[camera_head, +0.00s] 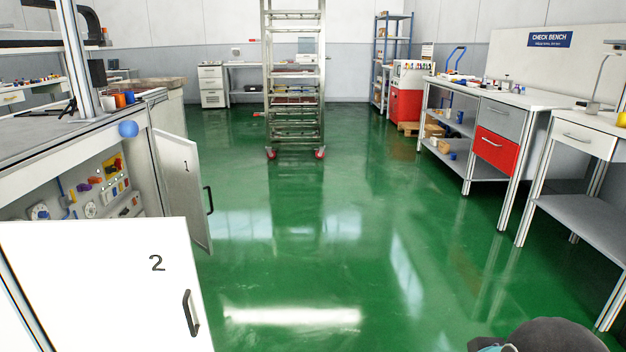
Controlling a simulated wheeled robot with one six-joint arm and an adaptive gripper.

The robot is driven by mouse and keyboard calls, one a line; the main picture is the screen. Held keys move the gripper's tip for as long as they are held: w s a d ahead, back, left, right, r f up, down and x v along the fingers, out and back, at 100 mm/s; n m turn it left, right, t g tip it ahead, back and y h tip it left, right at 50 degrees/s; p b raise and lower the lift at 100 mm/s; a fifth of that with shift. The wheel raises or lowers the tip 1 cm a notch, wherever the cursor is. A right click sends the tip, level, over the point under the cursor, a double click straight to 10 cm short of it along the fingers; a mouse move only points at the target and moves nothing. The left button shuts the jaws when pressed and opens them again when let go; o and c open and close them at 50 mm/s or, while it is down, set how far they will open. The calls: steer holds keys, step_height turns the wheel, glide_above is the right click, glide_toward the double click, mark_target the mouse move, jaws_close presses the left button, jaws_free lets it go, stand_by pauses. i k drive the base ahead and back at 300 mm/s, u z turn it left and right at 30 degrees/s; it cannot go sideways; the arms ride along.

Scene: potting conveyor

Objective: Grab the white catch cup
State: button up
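I cannot make out the white catch cup for certain in the head view. My gripper is not in view. A dark rounded part, apparently of my own arm, shows at the bottom right edge.
Cabinet door 2 (110,290) and door 1 (180,190) stand open at the left. A wheeled metal rack (294,90) stands ahead. The check bench (490,95) and a side table (590,135) line the right. The green floor (310,240) between is clear.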

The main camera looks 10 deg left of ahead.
mark_target(108, 103)
steer(key=u, duration=0.15)
steer(key=i, duration=1.5)
steer(key=u, duration=1.45)
steer(key=i, duration=1.95)
steer(key=u, duration=0.4)
